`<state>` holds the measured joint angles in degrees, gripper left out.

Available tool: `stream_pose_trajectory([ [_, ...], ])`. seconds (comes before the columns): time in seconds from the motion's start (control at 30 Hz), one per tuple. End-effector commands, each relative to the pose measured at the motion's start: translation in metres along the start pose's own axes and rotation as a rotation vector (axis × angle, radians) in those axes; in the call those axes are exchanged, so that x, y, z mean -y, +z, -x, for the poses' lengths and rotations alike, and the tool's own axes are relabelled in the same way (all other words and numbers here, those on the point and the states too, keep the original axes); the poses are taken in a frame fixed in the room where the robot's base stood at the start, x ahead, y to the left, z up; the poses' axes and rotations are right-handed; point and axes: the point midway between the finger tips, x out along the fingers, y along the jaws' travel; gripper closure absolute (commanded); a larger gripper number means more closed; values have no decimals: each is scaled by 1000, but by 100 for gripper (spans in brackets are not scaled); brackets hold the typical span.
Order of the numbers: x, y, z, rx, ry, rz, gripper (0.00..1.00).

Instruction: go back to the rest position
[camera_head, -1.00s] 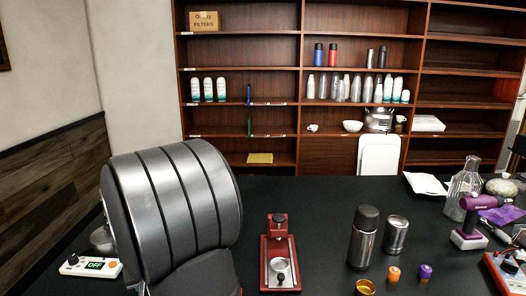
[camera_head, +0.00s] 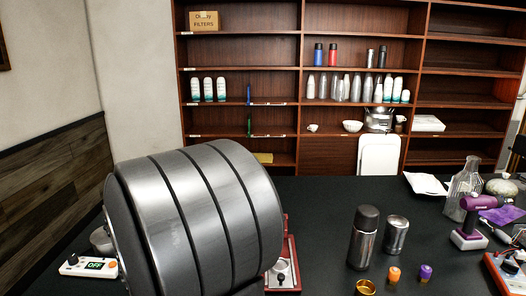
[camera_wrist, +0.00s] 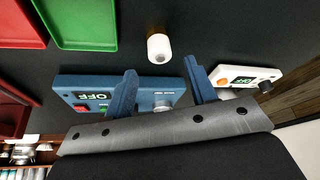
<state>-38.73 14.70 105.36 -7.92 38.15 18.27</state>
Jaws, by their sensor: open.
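My gripper (camera_wrist: 162,95) shows in the wrist view with its two blue fingers apart and nothing between them. It hangs above the dark table, in front of a blue box with an OFF display (camera_wrist: 85,95). The gripper is not visible in the head view, where my large grey arm link fills the lower left. That link covers most of the red brewer stand (camera_head: 290,270), of which only the right edge shows.
In the wrist view, a white cylinder (camera_wrist: 159,48), a white OFF box (camera_wrist: 245,74), a green tray (camera_wrist: 85,22) and a red tray (camera_wrist: 15,25) lie near the gripper. In the head view, a dark flask (camera_head: 363,238), a steel cup (camera_head: 396,234) and a purple device (camera_head: 470,220) stand at right.

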Motion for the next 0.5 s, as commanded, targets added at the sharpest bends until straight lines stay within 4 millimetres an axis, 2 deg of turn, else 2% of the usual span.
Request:
stream_pose_trajectory([
  [0.3,0,-1,58,-4,-1,1,49],
  [0.5,0,1,19,5,2,1,49],
])
